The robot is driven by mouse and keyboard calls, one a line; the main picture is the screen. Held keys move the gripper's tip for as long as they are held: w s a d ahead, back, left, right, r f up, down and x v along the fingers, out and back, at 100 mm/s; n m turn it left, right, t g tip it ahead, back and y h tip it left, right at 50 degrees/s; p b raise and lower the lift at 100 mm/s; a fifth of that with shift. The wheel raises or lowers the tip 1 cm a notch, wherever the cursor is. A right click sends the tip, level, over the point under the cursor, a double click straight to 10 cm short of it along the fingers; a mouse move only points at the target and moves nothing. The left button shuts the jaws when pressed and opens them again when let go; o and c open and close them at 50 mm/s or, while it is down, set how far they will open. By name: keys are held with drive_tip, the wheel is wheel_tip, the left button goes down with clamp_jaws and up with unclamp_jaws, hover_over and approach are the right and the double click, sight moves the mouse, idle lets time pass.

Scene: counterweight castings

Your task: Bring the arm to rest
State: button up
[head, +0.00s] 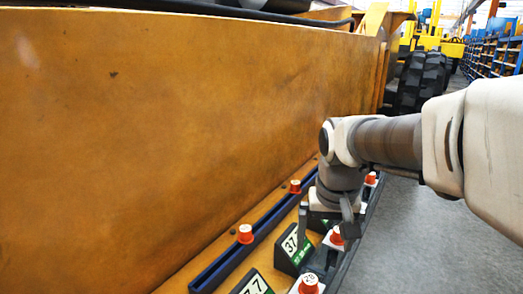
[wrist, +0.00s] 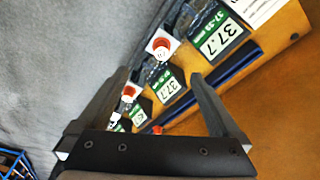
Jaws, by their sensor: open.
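My arm reaches in from the right of the head view, and its wrist bends down over the ledge. My gripper (head: 326,222) points down there, close to a row of dark blocks with number labels. In the wrist view my gripper (wrist: 160,76) has its two dark fingers spread apart, with nothing held between them. I cannot tell whether the fingers touch anything.
A large orange-brown machine wall (head: 170,120) fills the left. Along its foot runs a ledge with a dark blue rail (head: 250,240), red caps (head: 245,233) and another labelled block (head: 254,284). The grey floor (head: 430,240) at the right is clear. Blue shelving (head: 490,55) stands far back.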

drive_tip(key=s+n+t, duration=0.1)
drive_tip(key=s+t, duration=0.2)
drive_tip(key=s, duration=1)
drive_tip(key=shift+s+r, duration=0.25)
drive_tip(key=shift+r, duration=0.2)
